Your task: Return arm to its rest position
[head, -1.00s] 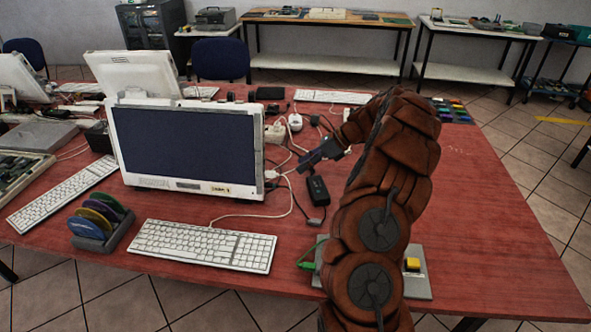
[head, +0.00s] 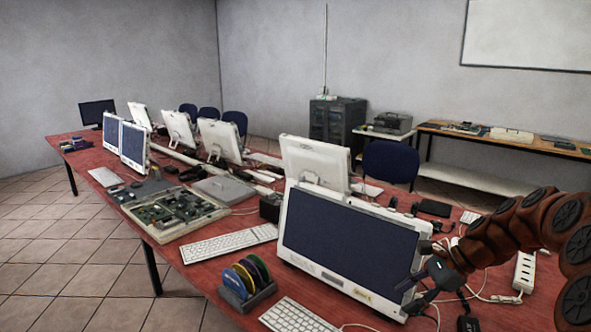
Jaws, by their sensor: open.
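My gripper (head: 430,285) is at the lower right of the head view, at the end of my brown, segmented arm, which enters from the right edge. Its dark fingers are apart with nothing seen between them. It appears in front of the right side of the nearest monitor (head: 340,252); whether it touches the monitor I cannot tell. A black power brick (head: 469,324) and white cables lie below and right of the gripper on the red table (head: 190,270).
A white power strip (head: 524,272) lies near my arm. Disc holder (head: 246,283) and keyboards (head: 229,243) stand left of the monitor. An open tray of circuit boards (head: 172,213) is farther left. More monitors line the table. Tiled floor is free at left.

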